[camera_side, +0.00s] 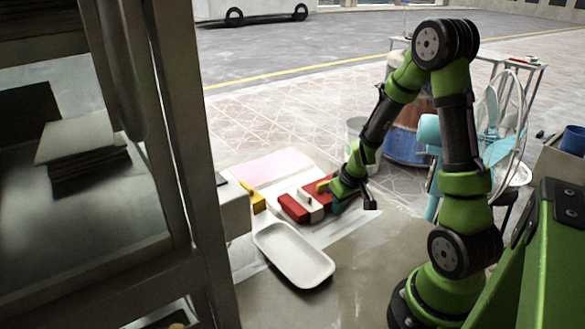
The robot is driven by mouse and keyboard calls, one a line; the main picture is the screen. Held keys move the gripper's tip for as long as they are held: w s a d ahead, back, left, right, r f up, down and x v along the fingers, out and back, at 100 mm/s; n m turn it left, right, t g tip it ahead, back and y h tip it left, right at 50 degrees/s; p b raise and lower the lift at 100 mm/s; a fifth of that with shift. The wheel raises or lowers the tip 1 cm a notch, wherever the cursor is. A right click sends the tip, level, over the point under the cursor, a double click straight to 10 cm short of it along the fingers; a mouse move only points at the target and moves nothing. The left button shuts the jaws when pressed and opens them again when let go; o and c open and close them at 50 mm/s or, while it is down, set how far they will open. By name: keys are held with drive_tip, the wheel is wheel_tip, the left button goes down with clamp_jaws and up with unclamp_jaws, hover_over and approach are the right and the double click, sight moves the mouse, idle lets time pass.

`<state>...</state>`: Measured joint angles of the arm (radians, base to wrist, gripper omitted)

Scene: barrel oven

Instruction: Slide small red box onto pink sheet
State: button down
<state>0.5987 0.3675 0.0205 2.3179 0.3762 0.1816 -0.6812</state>
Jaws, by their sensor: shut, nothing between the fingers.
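The pink sheet (270,166) lies flat on the table, left of and behind a group of coloured boxes. A red box (293,208) lies at the front left of this group, off the pink sheet. A second red piece (319,193) shows just behind a white box; I cannot tell which red one is the small red box. My gripper (370,203) is low at the right of the group, shut and empty. Its fingers are small and dark here, and the wrist partly hides the boxes beside it.
A white tray (270,236) lies in front of the boxes. A white box (312,206), a yellow piece (323,186) and a teal piece (344,204) crowd beside the red ones. Another yellow piece (257,201) is at the left. A grey bucket (357,133) and teal fan (497,130) stand behind.

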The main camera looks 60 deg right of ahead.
sight(310, 184)
drive_tip(key=shift+w+d, duration=0.1)
drive_tip(key=shift+w, duration=0.2)
drive_tip(key=shift+w+d, duration=0.35)
drive_tip(key=shift+w, duration=0.55)
drive_tip(key=shift+w+d, duration=0.35)
drive_tip(key=shift+w, duration=0.5)
drive_tip(key=shift+w+d, duration=0.2)
drive_tip(key=shift+w, duration=0.45)
drive_tip(key=shift+w+d, duration=0.25)
drive_tip(key=shift+w, duration=0.35)
drive_tip(key=shift+w+d, duration=0.2)
drive_tip(key=shift+w, duration=0.45)
drive_tip(key=shift+w+d, duration=0.25)
drive_tip(key=shift+w, duration=0.35)
drive_tip(key=shift+w+d, duration=0.2)
drive_tip(key=shift+w, duration=0.45)
drive_tip(key=shift+w+d, duration=0.25)
drive_tip(key=shift+w, duration=0.35)
drive_tip(key=shift+w, duration=0.15)
drive_tip(key=shift+w+d, duration=0.35)
drive_tip(key=shift+w, duration=0.55)
drive_tip(key=shift+w+d, duration=0.35)
drive_tip(key=shift+w, duration=0.5)
